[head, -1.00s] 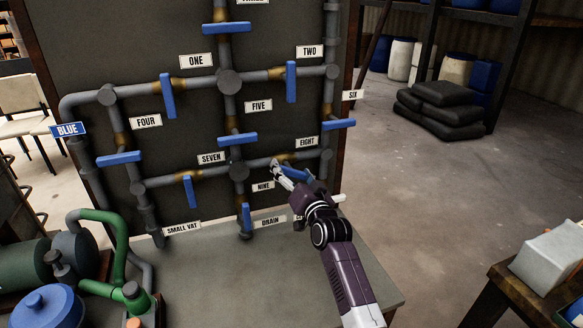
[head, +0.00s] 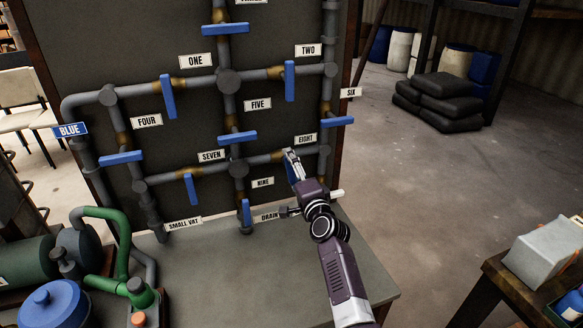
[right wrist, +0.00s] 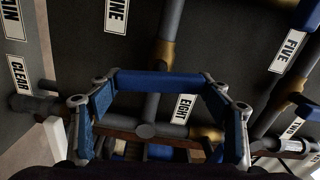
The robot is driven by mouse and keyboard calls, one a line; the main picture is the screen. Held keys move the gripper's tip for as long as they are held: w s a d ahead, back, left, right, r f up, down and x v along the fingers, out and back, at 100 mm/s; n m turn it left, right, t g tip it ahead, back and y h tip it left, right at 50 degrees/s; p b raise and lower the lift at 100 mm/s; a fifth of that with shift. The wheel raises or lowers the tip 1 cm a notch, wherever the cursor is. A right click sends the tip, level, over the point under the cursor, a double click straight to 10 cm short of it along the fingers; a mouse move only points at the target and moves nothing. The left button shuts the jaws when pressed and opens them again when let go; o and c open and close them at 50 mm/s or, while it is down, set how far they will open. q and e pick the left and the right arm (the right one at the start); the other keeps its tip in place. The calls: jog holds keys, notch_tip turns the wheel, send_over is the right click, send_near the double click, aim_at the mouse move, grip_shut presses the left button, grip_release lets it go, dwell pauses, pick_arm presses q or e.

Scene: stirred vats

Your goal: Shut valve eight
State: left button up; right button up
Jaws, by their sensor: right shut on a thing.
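Valve eight has a brass body (head: 278,157) on the lower right horizontal pipe, below the EIGHT label (head: 305,138). My right gripper (head: 291,158) is shut on its blue handle (head: 289,172), which is partly hidden behind the fingers. The handle points steeply downward, roughly crosswise to its pipe. In the right wrist view the blue handle (right wrist: 157,83) runs across between the two fingers, near the EIGHT label (right wrist: 185,107). My left gripper is not in view.
Valve seven's blue handle (head: 190,189) hangs down to the left. The drain valve's blue handle (head: 246,212) stands close below left. Valve six's handle (head: 336,122) is up to the right. A grey worktop (head: 270,270) lies under the arm.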

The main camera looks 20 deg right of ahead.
jog(key=shift+m, duration=0.8)
jog(key=shift+f, duration=0.1)
jog(key=o, duration=1.2)
jog(key=shift+c, duration=0.2)
jog(key=s, duration=0.7)
jog(key=shift+s, duration=0.25)
jog(key=shift+d, duration=0.1)
